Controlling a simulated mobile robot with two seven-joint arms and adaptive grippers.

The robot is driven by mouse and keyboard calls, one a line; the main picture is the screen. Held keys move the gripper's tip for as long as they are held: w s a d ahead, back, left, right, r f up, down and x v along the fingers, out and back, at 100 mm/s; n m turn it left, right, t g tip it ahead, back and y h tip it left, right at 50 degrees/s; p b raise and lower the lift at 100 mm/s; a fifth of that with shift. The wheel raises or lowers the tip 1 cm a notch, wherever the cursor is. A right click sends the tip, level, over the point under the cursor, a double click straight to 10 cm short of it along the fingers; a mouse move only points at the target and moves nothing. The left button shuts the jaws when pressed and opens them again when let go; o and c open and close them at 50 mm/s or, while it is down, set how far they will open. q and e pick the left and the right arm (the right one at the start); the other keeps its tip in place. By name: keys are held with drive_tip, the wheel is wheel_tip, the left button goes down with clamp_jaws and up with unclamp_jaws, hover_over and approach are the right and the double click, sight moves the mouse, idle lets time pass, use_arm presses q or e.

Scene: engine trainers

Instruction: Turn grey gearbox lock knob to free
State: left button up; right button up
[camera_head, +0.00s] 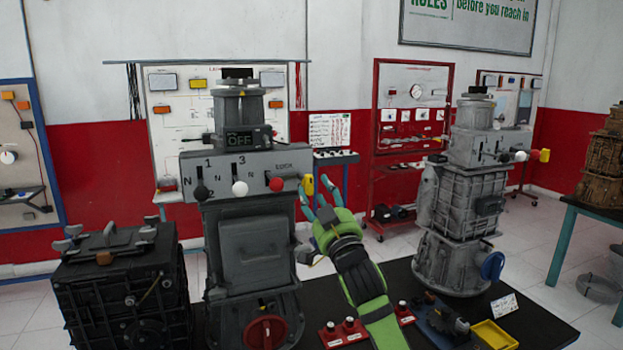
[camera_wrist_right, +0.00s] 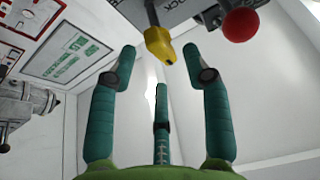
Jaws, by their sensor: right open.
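The grey gearbox (camera_head: 250,240) stands upright on the black table, left of the picture's middle. Its top panel (camera_head: 218,178) carries a black, a white and a red ball knob (camera_head: 276,184), with LOCK lettered near the red one. The yellow lock knob (camera_head: 308,185) sticks out at the panel's right end. In the right wrist view the yellow knob (camera_wrist_right: 160,46) is just beyond the fingertips, beside the red ball (camera_wrist_right: 240,25). My right gripper (camera_head: 319,203) is open and empty, its teal fingers right of and slightly below the yellow knob. My left gripper is out of view.
A dark engine block (camera_head: 120,285) stands close on the left. A second grey gearbox (camera_head: 462,200) stands to the right. Red blocks with knobs (camera_head: 345,332), a black gear part (camera_head: 445,318) and a yellow tray (camera_head: 494,336) lie at the table's front.

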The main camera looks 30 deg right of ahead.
sight(313, 186)
drive_tip(key=shift+p+x, duration=0.75)
drive_tip(key=shift+x, duration=1.45)
drive_tip(key=shift+a+f, duration=0.1)
drive_tip(key=shift+c, duration=0.4)
clamp_jaws()
